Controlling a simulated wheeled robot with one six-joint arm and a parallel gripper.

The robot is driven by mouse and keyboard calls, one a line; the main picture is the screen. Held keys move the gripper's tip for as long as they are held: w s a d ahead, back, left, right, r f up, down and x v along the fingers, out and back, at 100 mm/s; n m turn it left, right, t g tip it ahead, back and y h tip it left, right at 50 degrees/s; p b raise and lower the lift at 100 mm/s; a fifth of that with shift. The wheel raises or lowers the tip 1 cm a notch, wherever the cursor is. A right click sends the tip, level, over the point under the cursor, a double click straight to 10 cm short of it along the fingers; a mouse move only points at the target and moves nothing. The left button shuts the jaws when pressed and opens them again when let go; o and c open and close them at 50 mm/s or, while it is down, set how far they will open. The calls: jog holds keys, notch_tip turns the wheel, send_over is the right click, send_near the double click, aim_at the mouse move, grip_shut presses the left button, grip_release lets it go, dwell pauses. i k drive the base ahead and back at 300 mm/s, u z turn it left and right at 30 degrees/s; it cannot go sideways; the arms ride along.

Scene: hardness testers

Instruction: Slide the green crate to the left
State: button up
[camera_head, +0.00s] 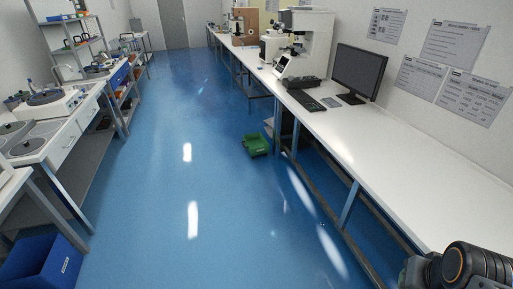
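A small green crate (255,145) sits on the blue floor, close to the legs of the long white bench on the right. The floor to its left is bare. Part of my arm shows in the bottom right corner, over the near end of the bench. My gripper's fingers are not in view. Nothing of mine is near the crate.
The long white bench (375,150) on the right bears a monitor (358,70), a keyboard and white testers (305,40). A bench with machines (45,110) lines the left. A blue bin (42,262) stands at lower left. The middle aisle (160,170) is clear.

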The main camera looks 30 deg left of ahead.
aim_at(255, 143)
jog(key=u, duration=0.4)
jog(key=i, duration=1.7)
jog(key=u, duration=0.95)
jog(key=i, duration=2)
jog(key=u, duration=0.45)
jog(key=i, duration=1.95)
